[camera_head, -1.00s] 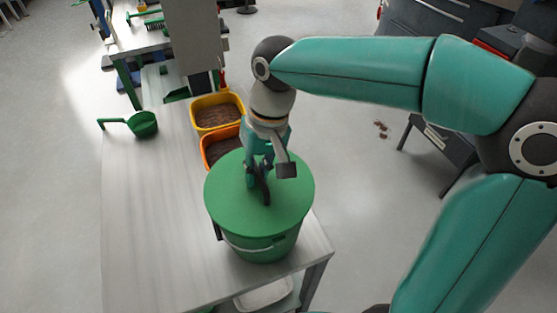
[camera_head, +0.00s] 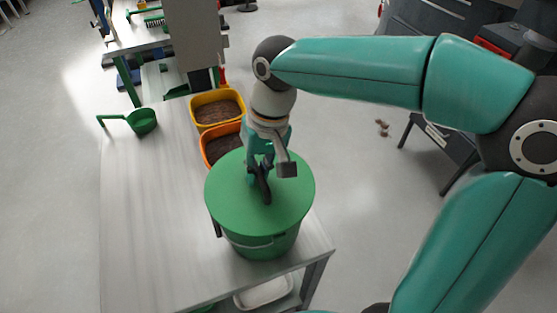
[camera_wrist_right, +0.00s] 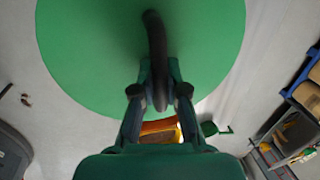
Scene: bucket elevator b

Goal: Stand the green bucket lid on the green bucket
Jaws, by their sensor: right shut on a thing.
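The green bucket lid (camera_head: 230,205) is a flat round disc with a dark curved handle (camera_wrist_right: 156,50). It lies over the mouth of the green bucket (camera_head: 265,245), which stands upright near the front end of the metal table. The lid looks about level; whether it is fully seated on the rim cannot be told. My right gripper (camera_head: 262,182) is above the lid, shut on its handle; in the right wrist view its fingers (camera_wrist_right: 156,92) close on the handle from both sides. The bucket's rim is hidden under the lid. My left gripper is not in view.
A yellow bin (camera_head: 218,108) and an orange bin (camera_head: 221,145) with brown contents stand behind the bucket. A green scoop (camera_head: 142,121) lies at the table's far left. The table top (camera_head: 150,220) is clear on the left. A white tray (camera_head: 264,293) sits below the table top.

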